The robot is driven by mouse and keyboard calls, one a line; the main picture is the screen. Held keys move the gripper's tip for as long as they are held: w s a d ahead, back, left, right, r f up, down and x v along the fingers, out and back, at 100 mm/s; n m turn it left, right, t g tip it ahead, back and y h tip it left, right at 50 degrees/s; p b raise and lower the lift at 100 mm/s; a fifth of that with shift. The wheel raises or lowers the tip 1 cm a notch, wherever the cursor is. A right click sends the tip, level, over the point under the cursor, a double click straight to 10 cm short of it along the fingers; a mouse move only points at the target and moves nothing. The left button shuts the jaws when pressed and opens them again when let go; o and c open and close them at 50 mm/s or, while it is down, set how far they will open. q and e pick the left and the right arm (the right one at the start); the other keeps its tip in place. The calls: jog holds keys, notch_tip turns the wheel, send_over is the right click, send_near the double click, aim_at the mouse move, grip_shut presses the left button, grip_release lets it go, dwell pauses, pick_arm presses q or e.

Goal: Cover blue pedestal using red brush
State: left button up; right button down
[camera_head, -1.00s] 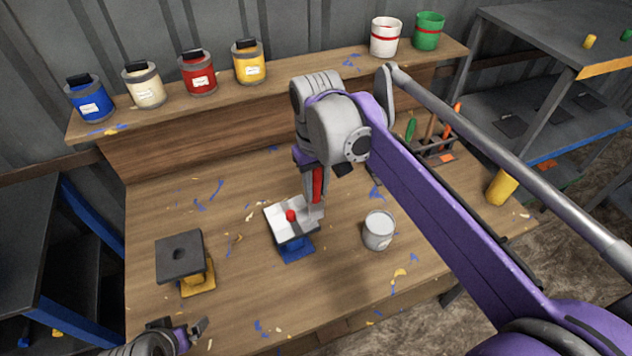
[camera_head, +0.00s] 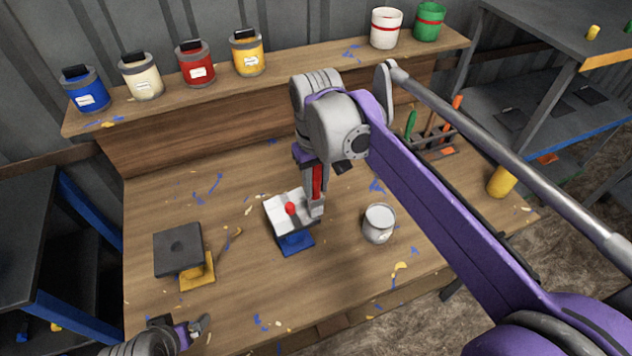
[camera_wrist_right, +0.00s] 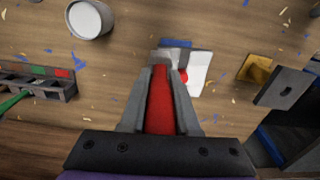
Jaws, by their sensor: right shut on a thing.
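The blue pedestal (camera_head: 297,244) stands mid-table with a tilted plate on top, mostly white with a small red knob or spot (camera_head: 290,208). My right gripper (camera_head: 315,205) is shut on the red brush (camera_head: 317,182), which points down at the plate's right edge. In the right wrist view the red brush (camera_wrist_right: 160,98) lies between the fingers. Its tip is by the plate (camera_wrist_right: 199,72); I cannot tell whether they touch. My left gripper (camera_head: 200,326) is at the bottom left, apart from the pedestals; its jaw state is unclear.
A yellow pedestal (camera_head: 200,272) with a dark plate (camera_head: 178,250) stands left. An open can with whitish contents (camera_head: 379,223) stands right of the blue pedestal. A tool rack (camera_head: 437,141) is farther right. Paint cans (camera_head: 248,54) line the back shelf. Bare table lies in front.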

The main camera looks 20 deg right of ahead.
jog(key=shift+f, duration=0.35)
jog(key=shift+s+a, duration=0.5)
jog(key=shift+a, duration=4.3)
jog(key=shift+w+d+p, duration=0.15)
jog(key=shift+d+p, duration=0.05)
jog(key=shift+d, duration=1.4)
jog(key=shift+w+d+p, duration=0.15)
jog(key=shift+w+d, duration=0.05)
jog(key=shift+d, duration=1.45)
jog(key=shift+w+d+p, duration=0.15)
jog(key=shift+d+p, duration=0.05)
jog(key=shift+d, duration=1.4)
jog(key=shift+r, duration=0.15)
